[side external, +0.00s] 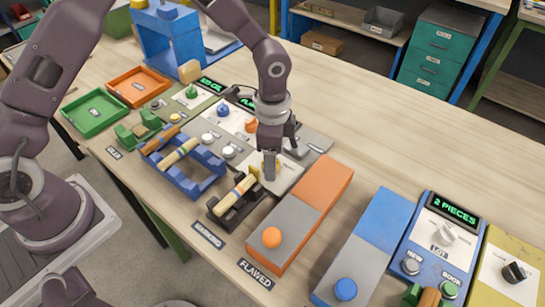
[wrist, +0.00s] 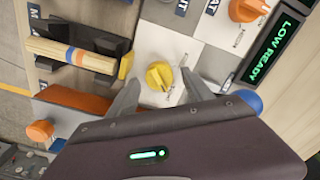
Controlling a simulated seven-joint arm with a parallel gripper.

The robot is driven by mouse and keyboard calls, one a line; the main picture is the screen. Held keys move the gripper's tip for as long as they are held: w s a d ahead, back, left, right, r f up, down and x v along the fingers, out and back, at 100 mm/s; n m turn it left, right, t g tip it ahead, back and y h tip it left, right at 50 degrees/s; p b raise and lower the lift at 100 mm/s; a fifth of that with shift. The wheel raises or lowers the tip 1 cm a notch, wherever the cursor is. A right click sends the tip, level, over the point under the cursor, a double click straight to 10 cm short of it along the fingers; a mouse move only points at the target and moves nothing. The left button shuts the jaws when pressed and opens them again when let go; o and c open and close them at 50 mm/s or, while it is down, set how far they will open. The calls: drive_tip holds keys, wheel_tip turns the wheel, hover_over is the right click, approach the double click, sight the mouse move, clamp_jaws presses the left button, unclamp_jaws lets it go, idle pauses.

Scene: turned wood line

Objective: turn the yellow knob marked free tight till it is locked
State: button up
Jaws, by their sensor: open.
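The yellow knob (wrist: 158,75) sits on a pale plate (wrist: 172,52) in the wrist view, with a small dark mark beside it. The lettering there is too small to read. My gripper (wrist: 162,79) is open, with one finger on each side of the knob and a gap showing at both. I cannot tell how far down the fingers reach. In the side view my gripper (side external: 270,166) points down over the plate (side external: 285,178) and largely hides the knob.
A dark stand with a striped wooden dowel (side external: 238,192) and a yellow end piece is close to the left of my gripper. An orange-and-grey box (side external: 318,195) stands close on the right. An orange knob (wrist: 246,8) and a LOW READY display (wrist: 276,45) are nearby.

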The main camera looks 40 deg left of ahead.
wheel_tip(320, 180, up, 7)
drive_tip(key=shift+f, duration=0.1)
drive_tip(key=s+a+r+n+t, duration=0.1)
drive_tip(key=s+a+r+n, duration=0.15)
drive_tip(key=r, duration=0.25)
drive_tip(key=s+a+r+n+t, duration=0.1)
drive_tip(key=s+a+r, duration=0.15)
drive_tip(key=r, duration=0.25)
drive_tip(key=s+a+r+n+t, duration=0.1)
drive_tip(key=s+a+r+n, duration=0.2)
drive_tip(key=s, duration=0.6)
drive_tip(key=s+a+r+n+t, duration=0.2)
drive_tip(key=s+r+n, duration=0.3)
drive_tip(key=s, duration=0.4)
drive_tip(key=shift+s+a+t, duration=0.2)
drive_tip(key=shift+a+t, duration=0.1)
drive_tip(key=shift+a, duration=0.6)
